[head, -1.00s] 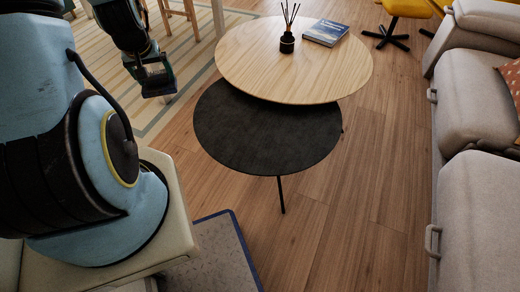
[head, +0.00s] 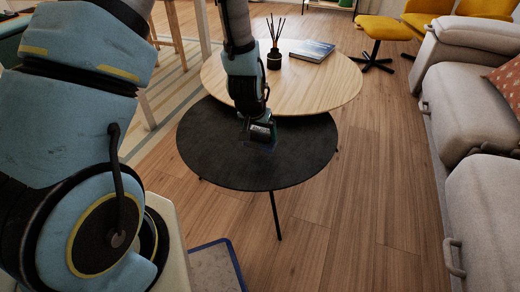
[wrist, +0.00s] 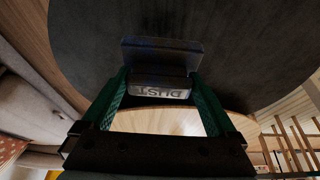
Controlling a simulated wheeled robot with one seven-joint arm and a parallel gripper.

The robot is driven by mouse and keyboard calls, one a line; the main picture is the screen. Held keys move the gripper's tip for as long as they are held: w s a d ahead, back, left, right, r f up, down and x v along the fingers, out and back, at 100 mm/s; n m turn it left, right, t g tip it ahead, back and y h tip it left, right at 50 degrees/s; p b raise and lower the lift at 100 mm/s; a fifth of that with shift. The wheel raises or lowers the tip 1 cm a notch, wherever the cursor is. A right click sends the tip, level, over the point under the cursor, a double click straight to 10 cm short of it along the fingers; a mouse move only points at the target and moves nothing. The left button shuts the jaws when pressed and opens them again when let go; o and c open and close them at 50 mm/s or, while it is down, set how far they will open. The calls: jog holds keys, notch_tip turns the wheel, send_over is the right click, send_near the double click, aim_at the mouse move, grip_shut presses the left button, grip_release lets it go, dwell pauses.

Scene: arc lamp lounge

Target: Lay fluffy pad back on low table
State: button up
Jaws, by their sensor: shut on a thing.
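My gripper (head: 260,132) points down over the dark round table (head: 205,150), the lower of two nested tables. In the wrist view my gripper's green fingers (wrist: 160,86) are shut on a dark, flat-sided pad (wrist: 160,58) with a pale band reading "DUST". The pad appears in the head view (head: 263,144) as a small dark shape under the fingers, hard to make out against the black top. I cannot tell whether it touches the tabletop. The dark top around it is bare.
The taller wooden table (head: 315,90) overlaps the dark one at the back, bearing a black reed diffuser (head: 274,60) and a blue book (head: 306,50). A grey sofa (head: 465,130) stands at the right. Wooden floor (head: 350,220) is clear between.

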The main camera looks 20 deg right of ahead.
aim_at(259, 142)
jog(key=shift+f+b, duration=0.4)
jog(key=shift+f, duration=2.05)
jog(key=shift+f, duration=0.1)
jog(key=shift+f, duration=0.15)
jog(key=o, duration=0.9)
jog(key=shift+o, duration=0.2)
